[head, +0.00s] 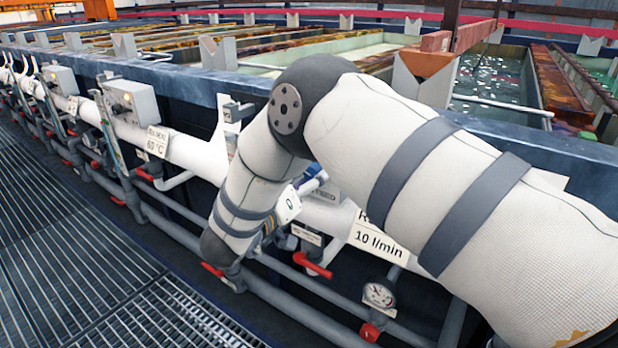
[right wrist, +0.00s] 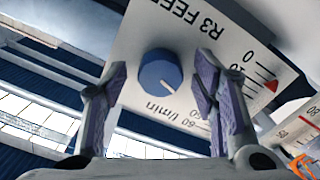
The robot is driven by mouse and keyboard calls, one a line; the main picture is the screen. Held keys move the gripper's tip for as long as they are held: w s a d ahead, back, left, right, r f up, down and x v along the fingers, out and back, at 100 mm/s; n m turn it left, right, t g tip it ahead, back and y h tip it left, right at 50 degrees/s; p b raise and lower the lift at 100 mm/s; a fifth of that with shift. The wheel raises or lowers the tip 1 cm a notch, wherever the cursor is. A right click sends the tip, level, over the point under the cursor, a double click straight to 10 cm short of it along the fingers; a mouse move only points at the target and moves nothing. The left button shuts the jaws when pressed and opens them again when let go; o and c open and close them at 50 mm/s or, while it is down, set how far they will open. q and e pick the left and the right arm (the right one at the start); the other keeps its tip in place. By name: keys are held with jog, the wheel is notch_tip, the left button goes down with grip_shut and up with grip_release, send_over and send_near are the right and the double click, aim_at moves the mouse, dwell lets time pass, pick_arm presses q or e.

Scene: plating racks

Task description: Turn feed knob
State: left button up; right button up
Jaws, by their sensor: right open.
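The feed knob (right wrist: 160,73) is a round blue knob with a white pointer line. It sits on a pale panel (right wrist: 190,28) marked "R3 FEED" and "l/min", which appears upside down in the right wrist view. My right gripper (right wrist: 163,62) is open, with one purple-padded finger on each side of the knob in that view. A gap shows between each finger and the knob; depth and contact are hard to tell. In the head view my right arm covers the panel area and the knob is hidden. My left gripper is not in view.
A scale with a red mark (right wrist: 271,85) is beside the knob. In the head view, a "10 l/min" sign (head: 380,243), a red valve handle (head: 312,266) and a round gauge (head: 379,295) are near my arm. Grated walkway (head: 90,250) lies clear at left.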

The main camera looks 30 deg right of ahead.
jog(key=c, duration=1.2)
jog(key=shift+o, duration=0.2)
jog(key=shift+m, duration=0.7)
jog(key=o, duration=1.2)
jog(key=shift+c, duration=0.2)
jog(key=shift+a, duration=0.1)
jog(key=v, duration=1.2)
